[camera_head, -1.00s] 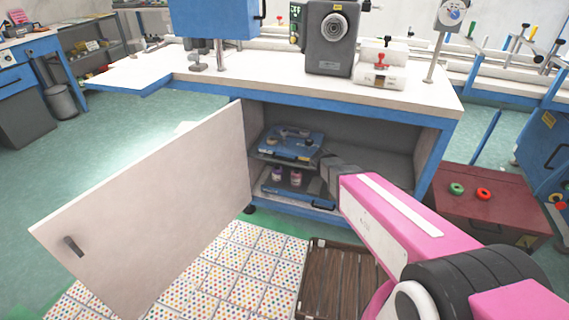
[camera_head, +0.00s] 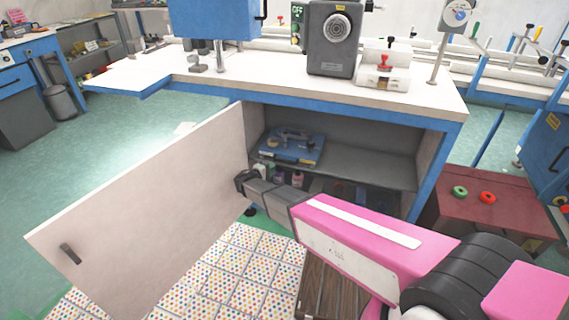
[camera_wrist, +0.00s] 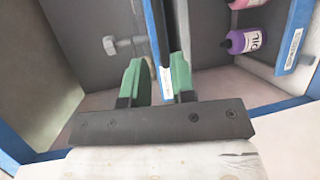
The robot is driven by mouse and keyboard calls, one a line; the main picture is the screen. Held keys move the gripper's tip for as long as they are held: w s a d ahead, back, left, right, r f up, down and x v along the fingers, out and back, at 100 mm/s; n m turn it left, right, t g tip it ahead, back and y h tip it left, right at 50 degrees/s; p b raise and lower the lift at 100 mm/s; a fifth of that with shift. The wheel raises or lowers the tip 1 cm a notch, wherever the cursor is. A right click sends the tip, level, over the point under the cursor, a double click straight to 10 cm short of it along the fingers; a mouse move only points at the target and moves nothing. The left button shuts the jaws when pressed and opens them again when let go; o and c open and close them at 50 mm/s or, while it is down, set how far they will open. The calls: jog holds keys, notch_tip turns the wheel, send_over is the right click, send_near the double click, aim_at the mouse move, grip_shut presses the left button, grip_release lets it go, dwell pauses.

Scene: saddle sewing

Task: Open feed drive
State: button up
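The cabinet under the workbench is open, its white door (camera_head: 150,220) swung to the left. A blue tray (camera_head: 305,155) with metal parts on it lies on the upper shelf inside. No part is clearly marked as the feed drive. My gripper (camera_head: 243,182) is beside the door's hinge side, in front of the cabinet. In the wrist view its green fingertips (camera_wrist: 158,78) are apart, with a blue-edged, labelled front (camera_wrist: 157,35) showing between or just beyond them. I cannot tell if they touch it.
Small bottles, one purple (camera_wrist: 246,40), stand inside below the shelf. A grey bolt-like part (camera_wrist: 120,45) is near the left finger. A dark red box (camera_head: 488,215) with green and red buttons stands to the right. My arm hides the lower cabinet.

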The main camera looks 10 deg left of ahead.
aim_at(284, 162)
jog(key=x, duration=0.9)
jog(key=shift+w+d, duration=0.25)
jog(key=shift+w, duration=0.05)
grip_shut()
